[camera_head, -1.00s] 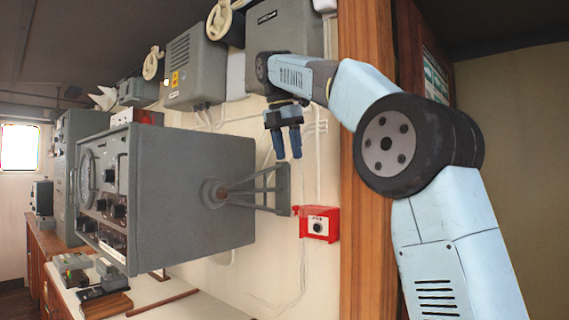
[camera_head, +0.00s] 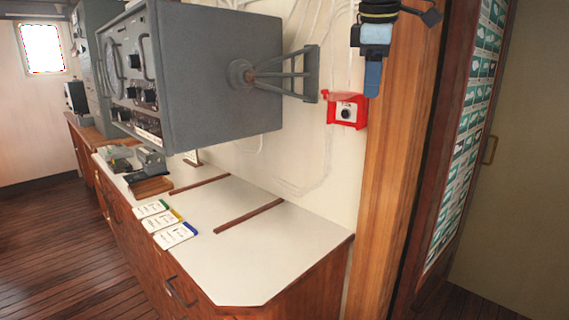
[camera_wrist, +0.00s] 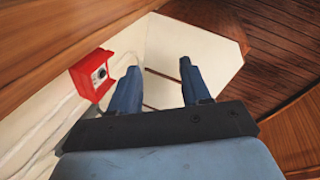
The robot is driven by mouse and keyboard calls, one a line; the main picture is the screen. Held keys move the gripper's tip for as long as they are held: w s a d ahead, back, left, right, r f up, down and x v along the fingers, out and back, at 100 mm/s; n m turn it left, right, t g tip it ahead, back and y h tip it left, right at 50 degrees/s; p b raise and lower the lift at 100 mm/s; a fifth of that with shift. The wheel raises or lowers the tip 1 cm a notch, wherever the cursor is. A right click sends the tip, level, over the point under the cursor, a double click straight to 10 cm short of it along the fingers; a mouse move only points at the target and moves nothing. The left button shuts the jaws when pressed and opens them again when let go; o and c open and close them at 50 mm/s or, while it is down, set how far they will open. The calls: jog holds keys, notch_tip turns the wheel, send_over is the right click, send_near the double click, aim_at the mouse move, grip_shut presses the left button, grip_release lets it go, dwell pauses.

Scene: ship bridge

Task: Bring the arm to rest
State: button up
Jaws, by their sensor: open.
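My gripper (camera_head: 373,75) hangs pointing down at the top of the head view, in front of the wooden post and just right of the red wall box. In the wrist view my gripper (camera_wrist: 158,80) shows two blue fingers spread apart with nothing between them. The rest of my arm is out of the head view, above its top edge. The fingers are apart from the red box and the counter below.
A red box (camera_head: 346,111) is on the wall, also in the wrist view (camera_wrist: 92,75). A grey radar cabinet (camera_head: 215,75) juts out on a bracket. The white counter (camera_head: 250,260) holds several cards (camera_head: 163,222). A wooden post (camera_head: 390,180) stands right.

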jog(key=s+d+f+m+t, duration=0.1)
jog(key=s+d+f+m, duration=0.2)
jog(key=s+f+m, duration=0.4)
jog(key=s+d+f+m+y, duration=0.1)
jog(key=s+d+f+m, duration=0.2)
jog(key=f, duration=1.1)
jog(key=s+m, duration=0.3)
jog(key=s, duration=0.3)
jog(key=shift+s+f+m+t, duration=0.25)
jog(key=shift+f+m+t, duration=0.15)
jog(key=shift+d, duration=0.1)
jog(key=shift+c, duration=0.4)
